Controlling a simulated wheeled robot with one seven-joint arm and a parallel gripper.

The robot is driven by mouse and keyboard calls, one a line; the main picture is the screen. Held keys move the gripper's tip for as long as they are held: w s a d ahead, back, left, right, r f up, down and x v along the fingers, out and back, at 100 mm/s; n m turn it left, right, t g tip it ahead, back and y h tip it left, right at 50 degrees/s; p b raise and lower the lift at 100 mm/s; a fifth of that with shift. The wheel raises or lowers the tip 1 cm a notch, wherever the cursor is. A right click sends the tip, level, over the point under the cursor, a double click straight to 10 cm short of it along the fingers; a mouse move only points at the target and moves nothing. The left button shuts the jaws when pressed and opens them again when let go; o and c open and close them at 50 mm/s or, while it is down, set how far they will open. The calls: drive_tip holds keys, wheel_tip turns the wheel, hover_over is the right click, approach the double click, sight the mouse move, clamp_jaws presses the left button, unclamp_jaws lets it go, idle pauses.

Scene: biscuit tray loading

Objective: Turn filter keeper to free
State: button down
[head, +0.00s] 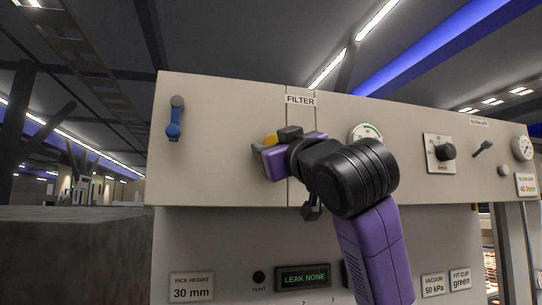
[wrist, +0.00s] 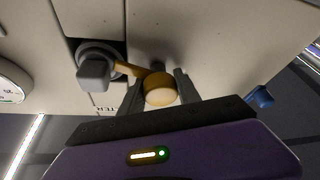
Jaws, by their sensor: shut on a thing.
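The filter keeper is an orange-yellow lever with a round end; in the wrist view its end (wrist: 159,91) sits between my two fingers. Its thin arm runs left to a round grey pivot with a grey block (wrist: 94,72) on the panel. In the head view a small yellow part of the keeper (head: 270,139) shows beside my gripper (head: 263,152), below the FILTER label (head: 300,100). My gripper is shut on the keeper's end. In the head view my wrist and arm hide most of the keeper and the pivot.
The pale panel (head: 220,110) carries a blue-ended lever (head: 174,118) at left, a gauge (head: 366,132) behind my wrist, and a dark knob (head: 445,152) at right. Below are a LEAK NONE display (head: 303,278) and a PICK HEIGHT 30 mm plate (head: 192,287).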

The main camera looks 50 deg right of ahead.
drive_tip(key=m+h, duration=0.1)
drive_tip(key=m, duration=0.1)
drive_tip(key=m+g+h+b, duration=0.1)
drive_tip(key=m+b, duration=0.1)
drive_tip(key=m, duration=0.1)
drive_tip(key=shift+w+a+f+m+h, duration=0.1)
drive_tip(key=shift+f+m+h, duration=0.2)
drive_tip(key=shift+h, duration=0.1)
drive_tip(key=m+g+h, duration=0.1)
drive_tip(key=m, duration=0.1)
drive_tip(key=m+g+h, duration=0.1)
drive_tip(key=m, duration=0.2)
drive_tip(key=shift+r+b, duration=0.15)
drive_tip(key=shift+b, duration=0.2)
drive_tip(key=m+g+h, duration=0.1)
drive_tip(key=m+g, duration=0.1)
drive_tip(key=m, duration=0.3)
drive_tip(key=shift+m+g+h+p, duration=0.55)
drive_tip(key=shift+m+g, duration=0.65)
drive_tip(key=shift+m, duration=1.3)
drive_tip(key=c, duration=0.9)
unclamp_jaws()
drive_tip(key=shift+o, duration=0.2)
drive_tip(key=shift+s, duration=0.2)
